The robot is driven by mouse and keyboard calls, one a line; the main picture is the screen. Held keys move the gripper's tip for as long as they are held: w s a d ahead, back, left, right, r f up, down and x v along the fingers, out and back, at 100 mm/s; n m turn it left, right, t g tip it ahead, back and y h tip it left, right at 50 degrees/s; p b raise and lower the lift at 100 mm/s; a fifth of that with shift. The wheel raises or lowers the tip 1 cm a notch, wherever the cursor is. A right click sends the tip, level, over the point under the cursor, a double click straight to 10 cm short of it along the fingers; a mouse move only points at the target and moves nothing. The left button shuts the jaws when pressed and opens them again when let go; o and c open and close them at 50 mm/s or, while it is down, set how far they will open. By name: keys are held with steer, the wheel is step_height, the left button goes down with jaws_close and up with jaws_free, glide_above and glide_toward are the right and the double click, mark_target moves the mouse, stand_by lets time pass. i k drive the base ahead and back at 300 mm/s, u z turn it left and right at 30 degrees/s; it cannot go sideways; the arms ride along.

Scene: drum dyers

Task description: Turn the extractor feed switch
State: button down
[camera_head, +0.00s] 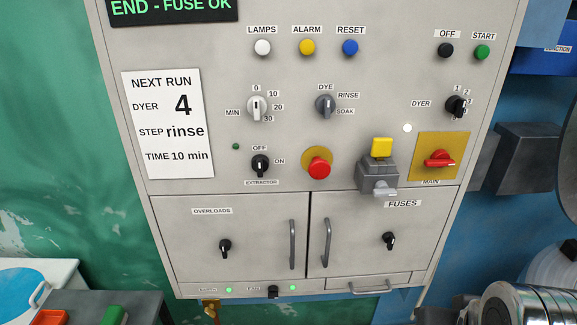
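A black rotary switch (260,166) with OFF above it, ON to its right and an EXTRACTOR label below sits at the left middle of the grey control panel. Its grip looks roughly upright; I cannot tell its setting for sure. A second small black switch (273,291) sits on the strip below the cabinet doors, between two lit green lamps (229,290) (293,287). The small labels beside it are too small to read surely, so I cannot tell whether it is the extractor feed switch. My gripper is not in view.
The panel (225,70) also carries a red mushroom button (319,168), a red MAIN switch (439,159) and a protruding grey box with a yellow top (378,174). Door handles (292,244) (327,247) project below. A shiny metal cylinder (515,305) fills the lower right corner.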

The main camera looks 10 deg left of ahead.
mark_target(260, 162)
steer(key=z, duration=0.2)
steer(key=k, duration=1.7)
steer(key=u, duration=0.75)
steer(key=i, duration=1.3)
